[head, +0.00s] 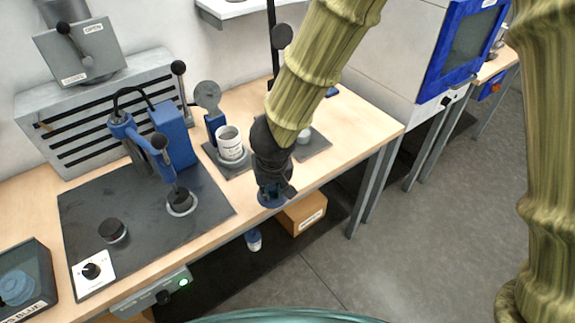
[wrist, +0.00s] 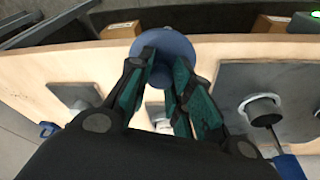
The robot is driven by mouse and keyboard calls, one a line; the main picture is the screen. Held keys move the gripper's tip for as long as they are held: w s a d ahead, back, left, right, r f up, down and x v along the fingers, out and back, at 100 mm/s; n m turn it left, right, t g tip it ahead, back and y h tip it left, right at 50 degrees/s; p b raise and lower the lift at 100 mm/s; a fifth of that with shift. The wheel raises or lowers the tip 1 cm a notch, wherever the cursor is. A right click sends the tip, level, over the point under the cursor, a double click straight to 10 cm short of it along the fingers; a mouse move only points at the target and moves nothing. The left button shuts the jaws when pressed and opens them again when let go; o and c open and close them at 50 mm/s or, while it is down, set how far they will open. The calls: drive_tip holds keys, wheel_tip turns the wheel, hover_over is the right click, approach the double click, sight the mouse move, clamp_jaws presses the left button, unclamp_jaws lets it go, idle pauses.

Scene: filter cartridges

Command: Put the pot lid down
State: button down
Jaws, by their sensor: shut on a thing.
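The pot lid, a blue round disc (head: 270,200), is held by my gripper (head: 274,186) at the front edge of the bench. In the wrist view the lid (wrist: 168,45) sits between the fingertips of my gripper (wrist: 163,80), with its wide round face showing. The fingers are shut on it. A white pot (head: 230,146) with dark lettering stands upright on a grey pad, left of my gripper in the head view. In the wrist view only a small white part of it shows between the fingers. I cannot tell the lid's height above the bench.
A blue press (head: 172,135) stands on a dark mat (head: 85,200) at the left. Another grey pad (head: 318,143) with a small white item lies behind my gripper. Bare wood (head: 365,125) shows at the bench's right.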

drive_tip(key=w+d+p, duration=0.1)
drive_tip(key=w, duration=0.3)
drive_tip(key=w+d+p, duration=0.1)
drive_tip(key=w, duration=0.4)
drive_tip(key=w+d+f+p, duration=0.1)
drive_tip(key=w, duration=0.3)
drive_tip(key=shift+w+d+f+p, duration=0.1)
drive_tip(key=shift+w+d+p, duration=0.05)
drive_tip(key=shift+d+p, duration=0.2)
drive_tip(key=shift+f+p, duration=0.3)
drive_tip(key=shift+f, duration=1.5)
drive_tip(key=shift+f, duration=0.2)
drive_tip(key=c, duration=1.3)
unclamp_jaws()
drive_tip(key=shift+r, duration=0.15)
drive_tip(key=shift+v, duration=6.1)
drive_tip(key=shift+w, duration=0.15)
